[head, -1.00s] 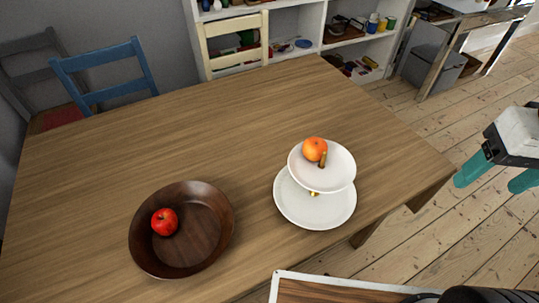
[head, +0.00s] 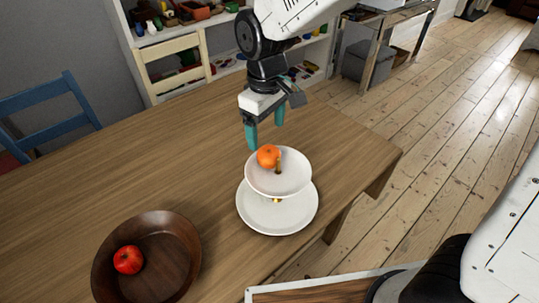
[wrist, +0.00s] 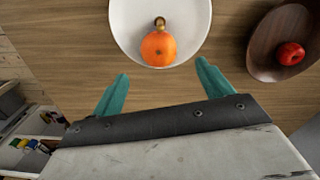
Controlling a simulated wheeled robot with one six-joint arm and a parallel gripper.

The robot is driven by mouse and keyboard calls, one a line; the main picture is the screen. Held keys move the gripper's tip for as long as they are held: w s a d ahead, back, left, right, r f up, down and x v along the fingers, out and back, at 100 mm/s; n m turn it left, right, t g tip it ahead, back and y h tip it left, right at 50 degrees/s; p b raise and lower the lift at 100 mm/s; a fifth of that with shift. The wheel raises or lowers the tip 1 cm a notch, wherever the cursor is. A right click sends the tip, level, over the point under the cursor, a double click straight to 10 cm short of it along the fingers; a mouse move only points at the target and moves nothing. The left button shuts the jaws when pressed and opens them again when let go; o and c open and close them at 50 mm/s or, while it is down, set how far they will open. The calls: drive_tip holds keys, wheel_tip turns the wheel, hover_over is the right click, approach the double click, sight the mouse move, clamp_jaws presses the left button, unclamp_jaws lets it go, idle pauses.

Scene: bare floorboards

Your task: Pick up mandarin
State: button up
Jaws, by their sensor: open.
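The orange mandarin (head: 268,156) sits on the upper plate (head: 292,184) of a white two-tier stand, beside its brass post. It also shows in the wrist view (wrist: 158,49), centred ahead of the fingers. My gripper (head: 265,136) has two teal fingers pointing down, just above and behind the mandarin in the head view. In the wrist view my gripper (wrist: 160,82) is open and empty, its fingertips on either side of the mandarin's line and apart from it.
The lower plate (head: 277,219) is wider. A brown wooden bowl (head: 185,250) with a red apple (head: 128,260) stands at the left on the wooden table (head: 180,165). A blue chair (head: 45,122) and a cream chair (head: 172,62) stand behind. The table around the stand is clear.

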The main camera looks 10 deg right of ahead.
sight(269, 149)
drive_tip(key=f, duration=0.7)
drive_tip(key=shift+d+f, duration=0.1)
drive_tip(key=shift+d, duration=0.1)
drive_tip(key=shift+s, duration=0.1)
drive_tip(key=shift+c, duration=0.2)
drive_tip(key=c, duration=1)
